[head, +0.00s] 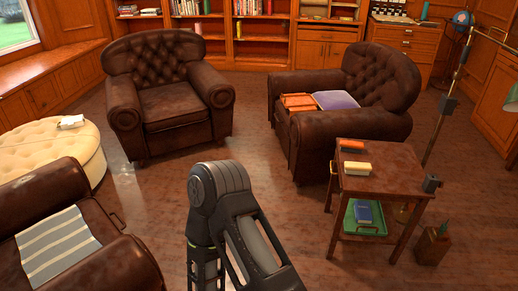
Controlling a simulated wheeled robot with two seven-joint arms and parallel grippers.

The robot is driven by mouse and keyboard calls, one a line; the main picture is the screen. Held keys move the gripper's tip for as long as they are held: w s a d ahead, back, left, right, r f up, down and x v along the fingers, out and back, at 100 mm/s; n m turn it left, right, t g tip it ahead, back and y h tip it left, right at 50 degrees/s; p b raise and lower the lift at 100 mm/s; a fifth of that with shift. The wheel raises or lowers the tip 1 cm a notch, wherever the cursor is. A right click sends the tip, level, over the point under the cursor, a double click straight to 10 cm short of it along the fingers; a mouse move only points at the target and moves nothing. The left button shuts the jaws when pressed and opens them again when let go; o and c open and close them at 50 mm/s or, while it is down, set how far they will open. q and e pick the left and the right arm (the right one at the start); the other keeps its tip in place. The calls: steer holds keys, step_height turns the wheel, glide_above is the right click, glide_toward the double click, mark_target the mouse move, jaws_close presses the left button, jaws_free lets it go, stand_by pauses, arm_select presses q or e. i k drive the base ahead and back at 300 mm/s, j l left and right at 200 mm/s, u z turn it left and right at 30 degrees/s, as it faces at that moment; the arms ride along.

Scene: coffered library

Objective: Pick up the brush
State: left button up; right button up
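I cannot pick out a brush with certainty at this size. On the small wooden side table (392,184) at the right lie an orange block-like object (352,145) and, in front of it, a cream block-like object (358,169). Either may be a brush, but I cannot tell. A small dark object (432,184) is at the table's front right corner. Part of one of my arms rises at bottom centre, left of the table and apart from it. Neither of my grippers is in view.
A green tray (376,229) holding a blue book (364,213) is on the table's lower shelf. A brown box (432,246) stands right of it. Armchairs (172,105) (385,85) stand behind, a tufted ottoman (40,143) left. The central floor is open.

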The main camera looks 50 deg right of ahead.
mark_target(346, 146)
steer(key=z, duration=2.3)
steer(key=i+j, duration=0.4)
steer(key=i, duration=0.25)
steer(key=i+j, duration=0.4)
steer(key=i, duration=0.25)
steer(key=i+j+z, duration=0.1)
steer(key=i+j, duration=0.35)
steer(key=i, duration=0.2)
steer(key=i+j, duration=0.45)
steer(key=i, duration=0.15)
steer(key=z, duration=1.9)
steer(key=i, duration=0.4)
